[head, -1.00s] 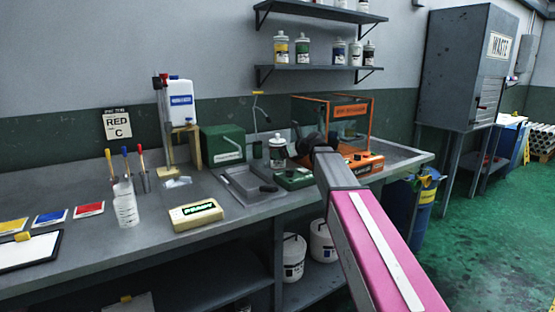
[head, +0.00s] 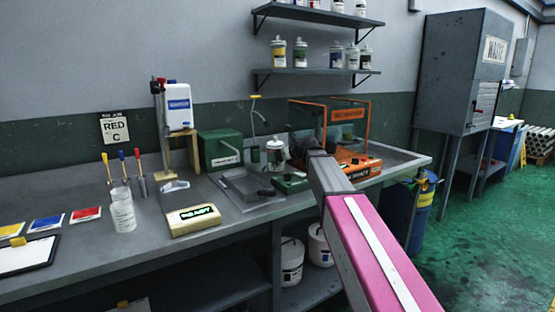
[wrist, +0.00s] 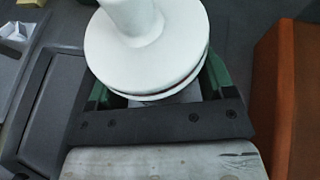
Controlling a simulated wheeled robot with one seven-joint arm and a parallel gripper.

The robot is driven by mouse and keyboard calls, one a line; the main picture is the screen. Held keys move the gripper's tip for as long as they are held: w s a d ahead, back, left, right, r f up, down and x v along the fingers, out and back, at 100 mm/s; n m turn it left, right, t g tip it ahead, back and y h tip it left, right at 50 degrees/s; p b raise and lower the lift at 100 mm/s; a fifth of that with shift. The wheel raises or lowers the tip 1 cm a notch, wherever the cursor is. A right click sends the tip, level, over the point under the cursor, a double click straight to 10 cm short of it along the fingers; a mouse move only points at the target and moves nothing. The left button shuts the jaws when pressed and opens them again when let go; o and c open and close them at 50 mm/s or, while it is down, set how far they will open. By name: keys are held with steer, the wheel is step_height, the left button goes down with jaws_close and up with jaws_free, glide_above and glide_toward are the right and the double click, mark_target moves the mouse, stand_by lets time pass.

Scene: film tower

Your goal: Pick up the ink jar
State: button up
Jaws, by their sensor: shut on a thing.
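The ink jar (head: 275,154), with a white lid and a dark lower band, stands towards the back of the grey bench, behind a small green device. My gripper (head: 290,152) reaches it from the right and is shut on it. In the wrist view the round white lid (wrist: 145,55) with its raised neck fills the upper middle. The dark gripper (wrist: 155,88) has a finger on either side of the lid. The jar's body is mostly hidden below the lid, and I cannot tell whether its base touches the bench.
An orange-framed case (head: 345,128) stands close on the right of the jar. A grey tray (head: 245,188) and green box (head: 220,149) are to its left. Shelves with several jars (head: 300,54) hang above. A beaker (head: 123,210) and scale (head: 194,220) stand further left.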

mark_target(282, 146)
steer(key=shift+r, duration=1.75)
steer(key=s+a+r, duration=0.7)
steer(key=s+a, duration=0.1)
steer(key=w+d+f, duration=0.2)
steer(key=f, duration=0.1)
steer(key=w+d+f, duration=0.6)
steer(key=shift+w+f, duration=0.1)
steer(key=shift+f, duration=0.05)
steer(key=shift+w+a+f, duration=0.25)
steer(key=shift+w+f, duration=0.15)
steer(key=shift+f, duration=0.25)
steer(key=shift+w+a+f, duration=0.1)
steer(key=shift+w+a, duration=0.1)
steer(key=shift+w, duration=0.1)
steer(key=shift+f, duration=0.2)
steer(key=o, duration=1.3)
steer(key=shift+c, duration=0.2)
